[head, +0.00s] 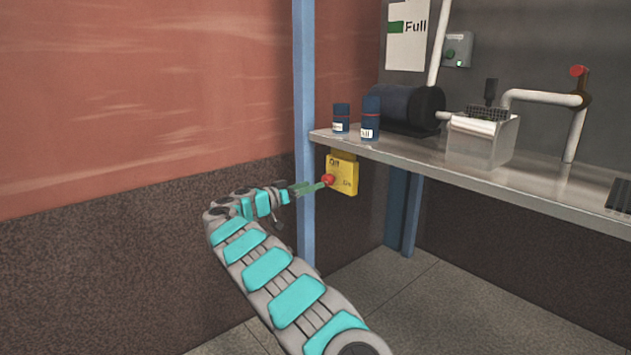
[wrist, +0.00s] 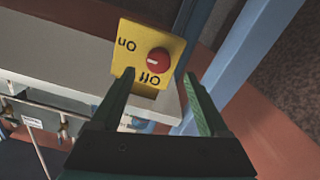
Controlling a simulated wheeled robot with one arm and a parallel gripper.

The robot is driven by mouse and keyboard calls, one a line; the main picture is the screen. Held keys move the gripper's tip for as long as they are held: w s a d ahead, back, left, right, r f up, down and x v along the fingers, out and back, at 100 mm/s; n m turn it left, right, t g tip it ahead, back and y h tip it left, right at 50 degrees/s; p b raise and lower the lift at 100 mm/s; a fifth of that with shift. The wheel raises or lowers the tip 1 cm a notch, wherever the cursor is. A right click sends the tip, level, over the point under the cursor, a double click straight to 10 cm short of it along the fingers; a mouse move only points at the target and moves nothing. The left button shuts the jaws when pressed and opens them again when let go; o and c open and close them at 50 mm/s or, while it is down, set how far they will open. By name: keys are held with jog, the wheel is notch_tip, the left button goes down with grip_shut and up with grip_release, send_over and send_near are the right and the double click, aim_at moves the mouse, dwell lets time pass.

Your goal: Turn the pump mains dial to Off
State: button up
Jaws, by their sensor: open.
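The pump mains dial is a red knob (head: 328,180) on a yellow plate (head: 349,178) below the front left end of the metal counter. The plate carries the words Off and On. In the wrist view the red knob (wrist: 158,61) has a pale mark across it, and the yellow plate (wrist: 135,77) appears turned, with Off below the knob and On at upper left. My gripper (head: 318,186) reaches toward the knob from the left. In the wrist view my gripper (wrist: 158,82) is open and empty, its fingertips just short of the knob, one to each side.
A blue post (head: 305,130) stands just left of the plate. A pipe with a red valve (head: 578,71) stands at right. The floor below is clear.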

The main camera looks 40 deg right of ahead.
aim_at(325, 181)
jog(key=d+p, duration=0.1)
jog(key=d, duration=0.6)
jog(key=shift+w+d, duration=0.1)
jog(key=shift+w, duration=0.05)
grip_shut()
dwell(0.4)
